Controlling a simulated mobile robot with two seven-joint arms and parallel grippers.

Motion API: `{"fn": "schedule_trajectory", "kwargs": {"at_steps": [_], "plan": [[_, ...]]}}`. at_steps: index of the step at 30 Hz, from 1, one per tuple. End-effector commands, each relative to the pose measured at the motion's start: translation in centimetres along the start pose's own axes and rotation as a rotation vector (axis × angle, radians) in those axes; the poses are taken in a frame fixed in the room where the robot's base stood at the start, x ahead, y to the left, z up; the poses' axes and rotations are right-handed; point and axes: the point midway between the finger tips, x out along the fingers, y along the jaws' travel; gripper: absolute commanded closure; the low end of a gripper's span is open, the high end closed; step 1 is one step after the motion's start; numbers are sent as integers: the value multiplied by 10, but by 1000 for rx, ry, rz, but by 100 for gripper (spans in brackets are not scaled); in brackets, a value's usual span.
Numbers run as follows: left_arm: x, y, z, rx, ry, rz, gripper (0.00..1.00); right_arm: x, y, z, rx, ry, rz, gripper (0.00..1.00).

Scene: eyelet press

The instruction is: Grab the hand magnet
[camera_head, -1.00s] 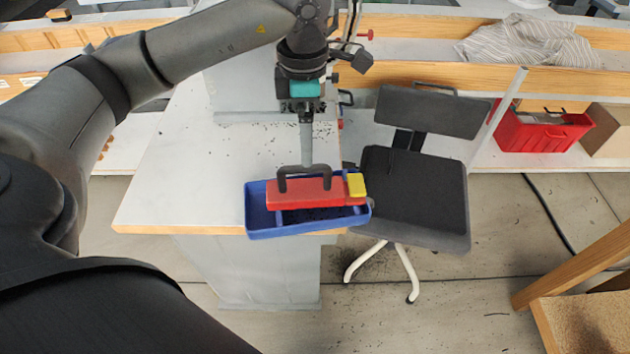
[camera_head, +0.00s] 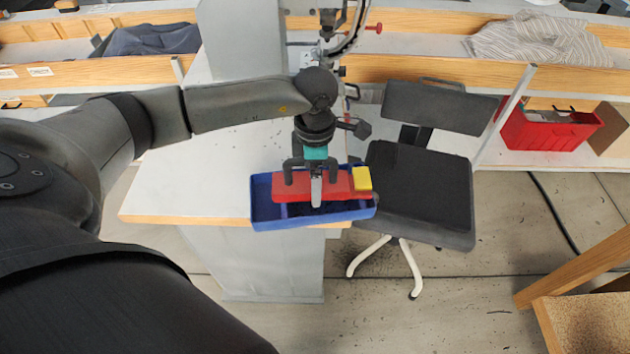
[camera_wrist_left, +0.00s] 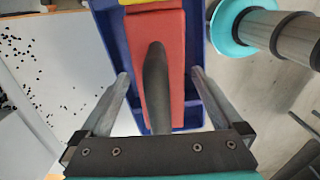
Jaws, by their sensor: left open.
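The hand magnet (camera_head: 338,184) is a red bar with a black arched handle and a yellow block at its right end. It lies on a blue tray (camera_head: 264,212) at the table's front edge. In the left wrist view the red bar (camera_wrist_left: 172,30) and its black handle (camera_wrist_left: 156,90) show from above. My left gripper (camera_head: 316,190) is over the magnet, pointing down. In the wrist view the open fingers of my left gripper (camera_wrist_left: 160,85) stand on either side of the handle, with gaps visible. The head view partly hides the handle behind the gripper. My right gripper is not in view.
A dark office chair (camera_head: 420,185) stands close to the right of the tray. A grey press column (camera_head: 240,40) rises behind the table (camera_head: 190,185). Black specks lie on the tabletop. A red crate (camera_head: 550,130) sits on a shelf at the right.

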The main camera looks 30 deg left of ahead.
Motion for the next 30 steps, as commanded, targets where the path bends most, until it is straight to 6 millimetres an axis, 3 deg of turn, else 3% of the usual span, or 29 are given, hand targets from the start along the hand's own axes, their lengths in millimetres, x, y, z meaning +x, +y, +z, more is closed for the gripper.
{"fn": "schedule_trajectory", "kwargs": {"at_steps": [7,30], "plan": [[1,0,0,0,0,0,2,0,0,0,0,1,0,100],[0,0,0,-1,-1,0,89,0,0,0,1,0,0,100]]}}
